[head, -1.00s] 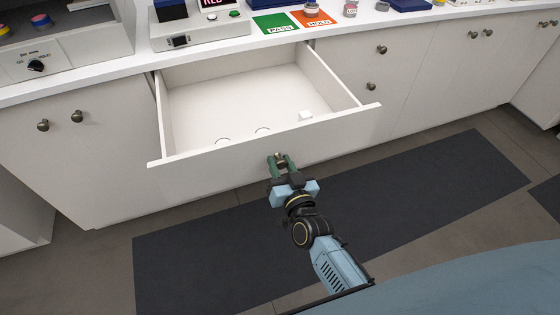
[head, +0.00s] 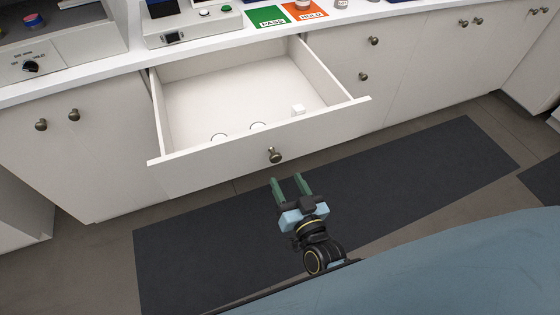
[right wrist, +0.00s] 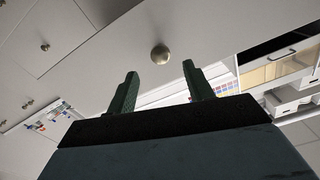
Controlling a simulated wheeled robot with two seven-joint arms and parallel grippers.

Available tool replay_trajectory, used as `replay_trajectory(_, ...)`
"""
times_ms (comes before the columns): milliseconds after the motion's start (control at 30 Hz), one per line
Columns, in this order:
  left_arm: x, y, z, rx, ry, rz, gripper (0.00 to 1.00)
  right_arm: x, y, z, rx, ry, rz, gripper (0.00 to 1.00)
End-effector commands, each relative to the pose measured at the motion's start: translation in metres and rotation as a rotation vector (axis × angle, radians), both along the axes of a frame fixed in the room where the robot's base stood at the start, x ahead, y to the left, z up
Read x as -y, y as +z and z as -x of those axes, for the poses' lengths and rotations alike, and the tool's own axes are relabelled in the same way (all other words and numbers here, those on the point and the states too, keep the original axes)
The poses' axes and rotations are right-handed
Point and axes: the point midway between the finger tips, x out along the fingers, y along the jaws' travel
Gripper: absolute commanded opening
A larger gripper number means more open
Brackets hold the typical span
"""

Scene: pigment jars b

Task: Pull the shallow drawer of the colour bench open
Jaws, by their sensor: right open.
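The shallow drawer (head: 215,160) of the white colour bench stands pulled well out, its inside in view. Its round metal knob (head: 275,155) is bare on the drawer front. In the right wrist view the knob (right wrist: 160,53) shows beyond the fingertips, between them and apart from them. My right gripper (head: 287,179) is open and empty, a short way in front of the knob. Its two green fingers also show in the right wrist view (right wrist: 161,82). My left gripper is in neither view.
The worktop carries a green PASS card (head: 267,16), an orange HOLD card (head: 304,10) and a device with a small display (head: 174,37). A dark mat (head: 400,165) covers the floor; the space around my gripper is clear.

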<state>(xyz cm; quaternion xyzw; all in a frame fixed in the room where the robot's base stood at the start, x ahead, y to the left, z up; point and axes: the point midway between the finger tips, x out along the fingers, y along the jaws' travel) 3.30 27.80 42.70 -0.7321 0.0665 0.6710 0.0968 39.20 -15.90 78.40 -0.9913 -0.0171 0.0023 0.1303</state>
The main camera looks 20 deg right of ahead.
Motion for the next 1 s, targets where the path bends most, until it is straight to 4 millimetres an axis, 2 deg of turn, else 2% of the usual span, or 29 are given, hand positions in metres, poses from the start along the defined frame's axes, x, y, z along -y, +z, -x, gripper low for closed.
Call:
replay_trajectory(100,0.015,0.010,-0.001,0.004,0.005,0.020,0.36,0.001,0.002,0.024,-0.003,0.001,0.000,0.52)
replay_trajectory(300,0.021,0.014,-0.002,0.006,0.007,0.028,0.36,0.001,0.000,0.043,-0.001,0.000,0.000,0.52)
replay_trajectory(900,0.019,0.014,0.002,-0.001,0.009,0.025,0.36,0.002,-0.001,0.046,0.000,0.000,0.000,0.52)
replay_trajectory(1000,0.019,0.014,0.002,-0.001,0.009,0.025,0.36,0.001,-0.008,0.048,-0.021,0.008,0.008,0.52)
